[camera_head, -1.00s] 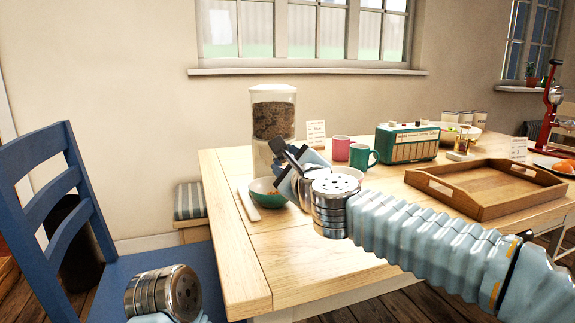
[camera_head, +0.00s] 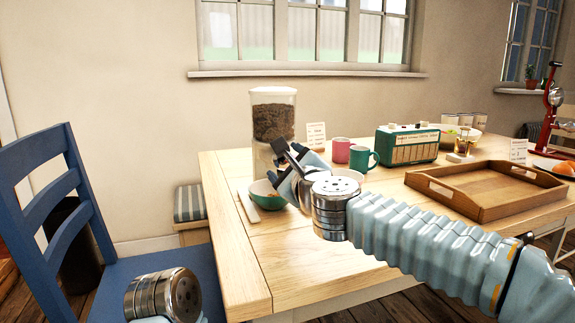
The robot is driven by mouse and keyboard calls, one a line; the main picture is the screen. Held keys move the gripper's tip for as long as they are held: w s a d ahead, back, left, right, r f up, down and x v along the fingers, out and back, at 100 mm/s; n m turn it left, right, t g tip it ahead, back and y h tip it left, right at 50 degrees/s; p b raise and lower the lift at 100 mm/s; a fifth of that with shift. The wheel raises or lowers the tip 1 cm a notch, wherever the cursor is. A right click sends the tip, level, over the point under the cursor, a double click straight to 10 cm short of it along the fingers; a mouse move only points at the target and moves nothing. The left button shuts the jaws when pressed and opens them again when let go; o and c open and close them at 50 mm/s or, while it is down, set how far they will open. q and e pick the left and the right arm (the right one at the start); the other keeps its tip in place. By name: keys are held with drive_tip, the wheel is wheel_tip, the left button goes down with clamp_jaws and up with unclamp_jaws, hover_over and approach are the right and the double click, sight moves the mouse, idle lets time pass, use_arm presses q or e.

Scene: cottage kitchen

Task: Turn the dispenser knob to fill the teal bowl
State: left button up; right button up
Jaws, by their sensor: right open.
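The dispenser (camera_head: 273,115) stands on the far left part of the table, a clear container of brown pieces on a pale base. Its knob is hidden behind my right gripper. The teal bowl (camera_head: 262,197) sits on the table at the foot of the dispenser; my right gripper hides its right side. My right gripper (camera_head: 278,163) is open, in front of the dispenser's lower part and above the bowl's right side. I cannot tell whether it touches the dispenser. My left gripper is out of view; only part of my left arm shows at the bottom left.
A pink mug (camera_head: 341,150), a teal mug (camera_head: 362,157) and a green radio (camera_head: 407,145) stand right of the dispenser. A wooden tray (camera_head: 485,210) lies at the right. A blue chair (camera_head: 60,200) stands left of the table (camera_head: 290,265), whose front left is clear.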

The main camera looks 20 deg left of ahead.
drive_tip(key=b+v, duration=0.2)
drive_tip(key=v, duration=1.1)
drive_tip(key=shift+s+d, duration=0.25)
drive_tip(key=shift+s, duration=0.1)
idle(0.8)
